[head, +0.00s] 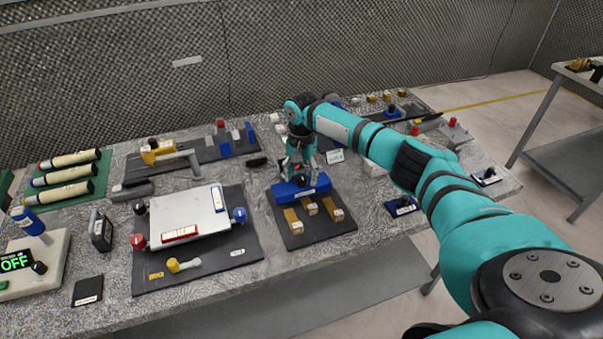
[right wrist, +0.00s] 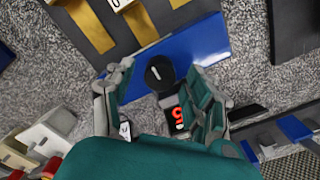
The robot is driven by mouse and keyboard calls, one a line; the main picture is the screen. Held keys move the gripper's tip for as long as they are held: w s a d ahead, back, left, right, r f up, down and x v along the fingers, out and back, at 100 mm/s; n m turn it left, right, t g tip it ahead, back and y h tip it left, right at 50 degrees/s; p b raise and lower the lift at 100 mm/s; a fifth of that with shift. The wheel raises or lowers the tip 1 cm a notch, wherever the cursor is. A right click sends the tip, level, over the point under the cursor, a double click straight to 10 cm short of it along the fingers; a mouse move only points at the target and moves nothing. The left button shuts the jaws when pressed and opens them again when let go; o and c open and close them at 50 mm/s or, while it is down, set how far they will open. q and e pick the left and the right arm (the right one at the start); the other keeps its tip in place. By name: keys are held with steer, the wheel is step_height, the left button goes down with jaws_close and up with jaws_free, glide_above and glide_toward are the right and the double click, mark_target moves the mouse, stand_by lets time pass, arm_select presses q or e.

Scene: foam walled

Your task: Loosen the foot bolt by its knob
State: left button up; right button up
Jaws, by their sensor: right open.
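A round black knob (right wrist: 160,72) with a white pointer line sits at the blue block in the right wrist view. The blue block (head: 286,192) stands along the back of a dark board, behind several brass-coloured bars (head: 312,207). My right gripper (right wrist: 158,75) is open, with one finger on each side of the knob. Whether the fingers touch it I cannot tell. In the head view my right gripper (head: 301,176) is above the block and hides part of it. My left gripper is out of view.
Left of the board is a white plate (head: 185,218) with red and blue knobs on a dark mat. Grey and blue blocks (head: 225,140) stand behind it. Small labelled black stands (head: 402,207) are to the right. Grey speckled tabletop is bare in front of the board.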

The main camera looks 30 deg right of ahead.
jaws_close()
stand_by(0.4)
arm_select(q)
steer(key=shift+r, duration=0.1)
